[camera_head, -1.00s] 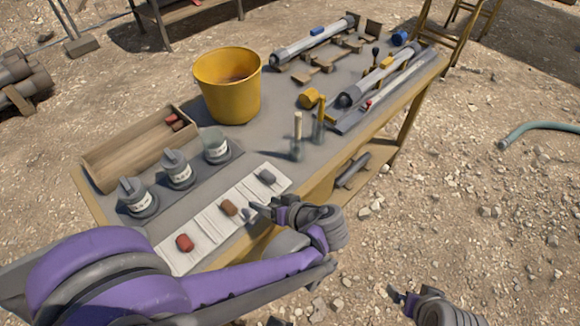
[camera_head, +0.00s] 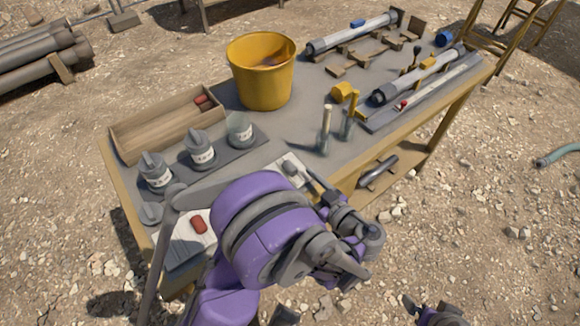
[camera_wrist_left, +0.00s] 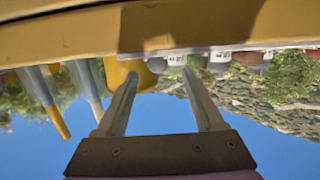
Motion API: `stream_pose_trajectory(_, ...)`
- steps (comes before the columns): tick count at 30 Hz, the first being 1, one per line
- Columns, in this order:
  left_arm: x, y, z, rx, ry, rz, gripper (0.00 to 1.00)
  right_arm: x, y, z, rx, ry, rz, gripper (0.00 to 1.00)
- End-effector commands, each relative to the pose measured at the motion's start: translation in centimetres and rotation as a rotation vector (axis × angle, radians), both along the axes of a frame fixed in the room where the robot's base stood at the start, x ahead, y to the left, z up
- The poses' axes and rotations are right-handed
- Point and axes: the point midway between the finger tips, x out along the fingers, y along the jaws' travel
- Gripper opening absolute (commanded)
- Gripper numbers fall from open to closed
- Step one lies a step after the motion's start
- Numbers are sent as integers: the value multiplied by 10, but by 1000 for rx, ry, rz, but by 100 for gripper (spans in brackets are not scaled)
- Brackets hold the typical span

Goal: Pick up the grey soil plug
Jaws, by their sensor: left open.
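The grey soil plug (camera_head: 290,168) lies on the far end of the white sheet (camera_head: 193,243) near the table's front edge. My left gripper (camera_head: 308,176) is open at table height, close to the plug on its front right side. In the left wrist view, which is upside down, the open fingers (camera_wrist_left: 160,73) point at the table edge, and a small grey shape, probably the plug (camera_wrist_left: 157,65), shows between their tips. I cannot tell whether they touch it. My right gripper (camera_head: 410,304) is at the lower right, away from the table.
A red plug (camera_head: 199,224) lies on the sheet's near end; my arm hides the middle. Labelled jars (camera_head: 201,155), a wooden tray (camera_head: 120,143) and a yellow bucket (camera_head: 262,85) stand behind. Upright tools (camera_head: 325,135) stand right of the grey plug.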

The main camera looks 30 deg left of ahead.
Motion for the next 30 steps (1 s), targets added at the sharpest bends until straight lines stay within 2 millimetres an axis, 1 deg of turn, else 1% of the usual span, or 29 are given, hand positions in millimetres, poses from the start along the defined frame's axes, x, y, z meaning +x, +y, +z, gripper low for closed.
stream_pose_trajectory(2, 3, 6, -1, 0, 0, 1, 70, 0, 0, 1, 0, 0, 0, 100)
stream_pose_trajectory(9, 18, 37, -7, 0, 0, 3, 70, 1, 0, 4, 0, -1, 0, 100)
stream_pose_trajectory(12, 22, 45, -8, 0, 1, 1, 70, 1, 0, 5, 0, -2, 0, 100)
stream_pose_trajectory(20, 23, 47, -9, -1, 1, -1, 70, 1, 0, 4, 0, -1, 0, 100)
stream_pose_trajectory(23, 23, 47, -9, -1, 1, -1, 54, 1, 0, 4, 0, -1, 0, 100)
stream_pose_trajectory(27, 23, 47, -9, -1, 1, -1, 28, 1, 0, 4, 0, -1, 0, 100)
stream_pose_trajectory(29, 23, 47, -9, -1, 1, -1, 18, 1, 0, 4, 0, -1, 0, 100)
stream_pose_trajectory(30, 23, 47, -9, -1, 1, -1, 10, 1, 0, 4, 0, -1, 0, 100)
